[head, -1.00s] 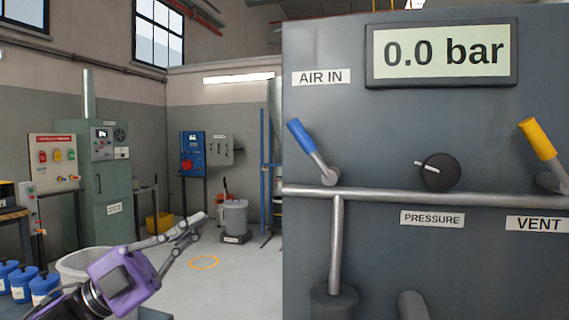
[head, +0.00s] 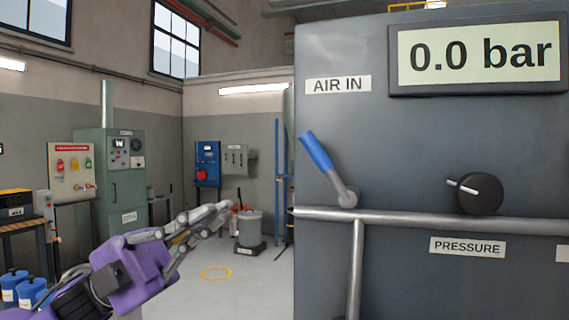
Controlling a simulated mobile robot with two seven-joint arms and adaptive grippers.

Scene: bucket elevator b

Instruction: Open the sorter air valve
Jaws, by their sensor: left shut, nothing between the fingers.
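The dark grey air panel (head: 400,160) fills the right side of the head view. Its AIR IN valve has a blue-sleeved lever (head: 317,151) on a metal stem, tilted up and to the left from its pivot on the horizontal pipe (head: 400,219). The AIR IN label (head: 338,85) is above the lever. The display (head: 480,54) reads 0.0 bar. My left gripper (head: 228,208), with a purple body and grey fingers, is shut and empty, left of the panel and apart from the lever. My right gripper is out of view.
A black PRESSURE knob (head: 480,193) sits right of the lever. Behind are a green cabinet (head: 125,170), a blue box (head: 208,163) on a stand and a grey bucket (head: 250,228). Blue containers (head: 30,291) stand at the lower left. The floor around the yellow ring (head: 216,273) looks clear.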

